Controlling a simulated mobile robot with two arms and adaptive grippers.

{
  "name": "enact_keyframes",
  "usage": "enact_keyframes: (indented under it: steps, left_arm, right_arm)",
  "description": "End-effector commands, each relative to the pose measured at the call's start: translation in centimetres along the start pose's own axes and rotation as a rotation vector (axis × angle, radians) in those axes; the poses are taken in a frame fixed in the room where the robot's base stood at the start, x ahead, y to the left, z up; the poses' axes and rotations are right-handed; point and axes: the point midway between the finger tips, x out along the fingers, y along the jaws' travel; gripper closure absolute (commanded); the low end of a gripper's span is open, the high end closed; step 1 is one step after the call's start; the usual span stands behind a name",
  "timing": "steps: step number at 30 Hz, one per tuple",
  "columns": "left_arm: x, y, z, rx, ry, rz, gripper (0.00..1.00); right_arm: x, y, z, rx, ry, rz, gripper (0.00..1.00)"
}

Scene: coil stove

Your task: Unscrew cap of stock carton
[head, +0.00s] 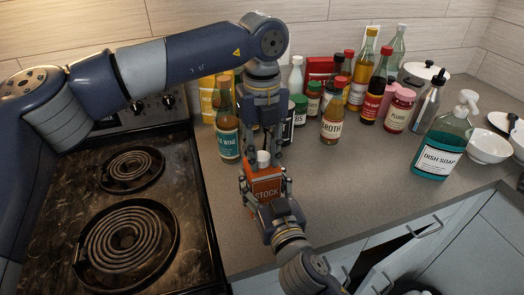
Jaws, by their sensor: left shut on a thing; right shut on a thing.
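The stock carton (266,190) is a red-orange box labelled "STOCK", upright near the front of the grey counter, right of the stove. A white cap (263,157) shows at its top. My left gripper (263,152) reaches down from above and is shut at the cap; its fingertips are partly hidden by its own links. My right gripper (264,186) comes from the front edge and is shut on the carton body, one finger on each side. I cannot tell whether the cap has turned.
Several bottles and jars crowd the back. Dish soap (443,145) and bowls (488,147) stand at right. The coil stove (125,245) is left. Counter right of the carton is clear.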

Motion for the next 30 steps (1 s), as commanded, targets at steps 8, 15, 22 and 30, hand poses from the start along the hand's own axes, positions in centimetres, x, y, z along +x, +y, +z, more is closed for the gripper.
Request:
enact_keyframes:
  steps: [8, 15, 22, 30]
  left_arm:
    - [0.0, 0.0, 0.0, 0.002, 0.0, 0.0, 1.0]
    - [-0.4, 0.0, 0.0, 0.002, 0.0, 0.0, 1.0]
    - [-1.3, 0.0, 0.0, 0.002, -0.001, -0.001, 1.0]
    - [-2.1, 0.0, 0.0, 0.003, 0.001, 0.0, 1.0]
  right_arm:
    - [0.0, 0.0, 0.0, -0.001, 0.0, 0.001, 1.0]
    - [0.0, 0.0, 0.0, -0.001, 0.0, 0.001, 1.0]
    - [0.0, 0.0, 0.0, -0.001, 0.0, 0.001, 1.0]
    - [0.0, 0.0, 0.0, -0.001, 0.0, 0.001, 1.0]
